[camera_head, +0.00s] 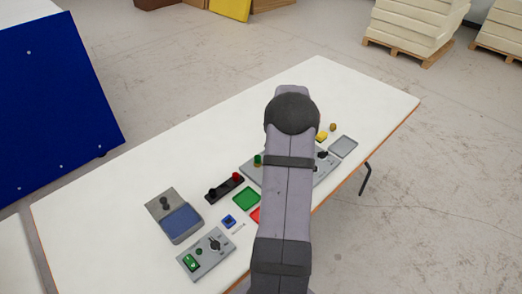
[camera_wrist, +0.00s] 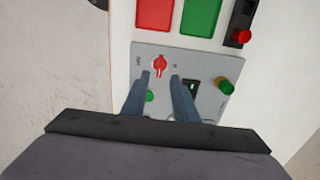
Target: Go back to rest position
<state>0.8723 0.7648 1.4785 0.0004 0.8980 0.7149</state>
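My gripper (camera_wrist: 160,77) shows in the wrist view with its two blue-grey fingers apart and nothing seen between the tips. Just past the tips is a red rotary knob (camera_wrist: 160,62) on a grey control panel (camera_wrist: 207,61). Whether the fingers touch the knob I cannot tell. A green button (camera_wrist: 150,96) shows between the fingers lower down, and a small dark module with a green light (camera_wrist: 191,88) is right of them. In the head view my arm hides the gripper and part of the grey panel (camera_head: 251,172).
The white table (camera_head: 120,190) also carries a green pad (camera_head: 246,197), a black two-button bar (camera_head: 224,189), a blue-and-grey tray (camera_head: 181,222) and another grey panel (camera_head: 207,256). A dark blue board (camera_head: 50,100) stands left. The table's far right end is fairly clear.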

